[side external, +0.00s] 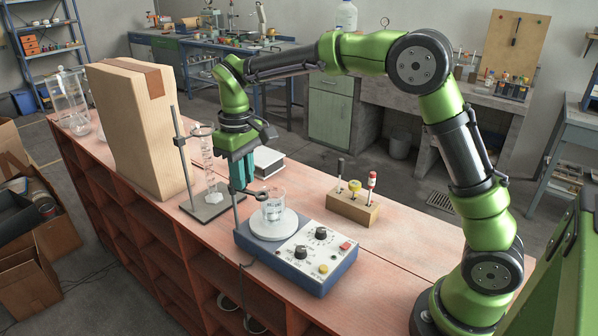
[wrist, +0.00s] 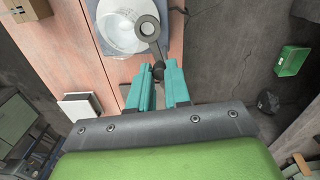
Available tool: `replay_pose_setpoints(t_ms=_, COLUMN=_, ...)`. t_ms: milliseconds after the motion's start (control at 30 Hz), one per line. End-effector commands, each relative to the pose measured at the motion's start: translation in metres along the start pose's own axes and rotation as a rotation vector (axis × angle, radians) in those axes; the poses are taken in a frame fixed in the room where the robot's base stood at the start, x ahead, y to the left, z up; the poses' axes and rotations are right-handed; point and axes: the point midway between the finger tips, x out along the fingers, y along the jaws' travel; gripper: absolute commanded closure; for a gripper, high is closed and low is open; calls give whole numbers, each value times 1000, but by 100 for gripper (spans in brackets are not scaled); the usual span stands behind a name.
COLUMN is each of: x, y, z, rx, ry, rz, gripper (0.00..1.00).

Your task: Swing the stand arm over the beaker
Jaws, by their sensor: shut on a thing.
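A clear glass beaker (side external: 274,207) stands on the round white plate (side external: 289,229) of a blue stirrer unit (side external: 297,270) with knobs. A thin upright rod (side external: 236,214) rises at the unit's back left corner. The dark stand arm (side external: 257,195) with a ring end reaches from near this rod toward the beaker. In the wrist view, the ring (wrist: 148,28) overlaps the edge of the white plate, beside or partly over the beaker (wrist: 122,27); I cannot tell which. My gripper (side external: 242,184) points down with teal fingers, shut on the stand arm's dark knob (wrist: 158,70).
A wooden holder with several tools (side external: 353,205) stands right of the beaker. The front right bench top is clear.

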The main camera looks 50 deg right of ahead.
Motion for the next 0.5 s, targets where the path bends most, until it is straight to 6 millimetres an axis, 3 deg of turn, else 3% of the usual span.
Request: replay_pose_setpoints(t_ms=500, x=0, y=14, z=-5, rx=-447, ry=1, rz=0, gripper=100)
